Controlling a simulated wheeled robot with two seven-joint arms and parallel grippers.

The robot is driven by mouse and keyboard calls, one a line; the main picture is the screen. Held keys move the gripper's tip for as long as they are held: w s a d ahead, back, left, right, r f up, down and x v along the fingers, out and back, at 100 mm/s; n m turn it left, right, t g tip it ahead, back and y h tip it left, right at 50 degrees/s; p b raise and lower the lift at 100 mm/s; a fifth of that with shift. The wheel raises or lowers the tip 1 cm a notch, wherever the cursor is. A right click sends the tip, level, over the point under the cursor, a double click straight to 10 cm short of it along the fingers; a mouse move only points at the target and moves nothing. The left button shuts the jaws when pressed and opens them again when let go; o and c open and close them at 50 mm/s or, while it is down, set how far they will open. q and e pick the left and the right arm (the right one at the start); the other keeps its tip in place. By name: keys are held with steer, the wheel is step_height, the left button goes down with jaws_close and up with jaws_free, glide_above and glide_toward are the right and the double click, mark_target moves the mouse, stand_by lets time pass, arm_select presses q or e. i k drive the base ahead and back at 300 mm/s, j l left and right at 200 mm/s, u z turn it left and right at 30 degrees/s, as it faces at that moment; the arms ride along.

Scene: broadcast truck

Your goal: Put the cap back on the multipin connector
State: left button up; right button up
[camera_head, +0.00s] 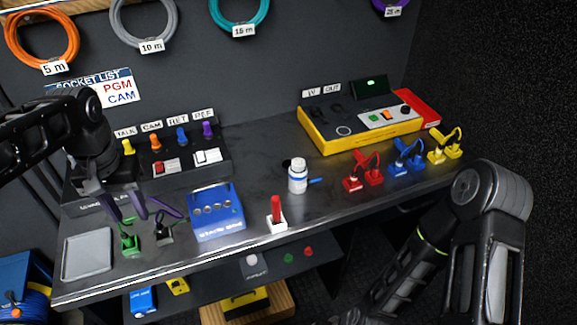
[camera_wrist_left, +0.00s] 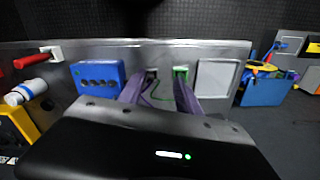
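A small green piece (camera_head: 130,243) and a small black piece (camera_head: 165,234) stand side by side near the bench's front left edge. In the left wrist view a thin green cord runs between the green piece (camera_wrist_left: 181,71) and the black piece (camera_wrist_left: 152,73). They look like the connector and its cap; I cannot tell which is which. My left gripper (camera_head: 148,210) is above them, its purple fingers apart and nothing visibly held. In the left wrist view the fingers (camera_wrist_left: 160,85) partly cover both pieces. My right arm is at the lower right; its gripper is out of view.
A grey tray (camera_head: 87,255) lies left of the pieces and a blue box (camera_head: 216,212) stands right of them. Further right are a red switch on a white base (camera_head: 277,219), a white bottle (camera_head: 297,176) and red connectors (camera_head: 363,173).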

mark_target(298, 182)
steer(key=i+l+z, duration=0.25)
steer(key=i+l, duration=0.15)
steer(key=i+l+z, duration=0.3)
steer(key=i, duration=0.2)
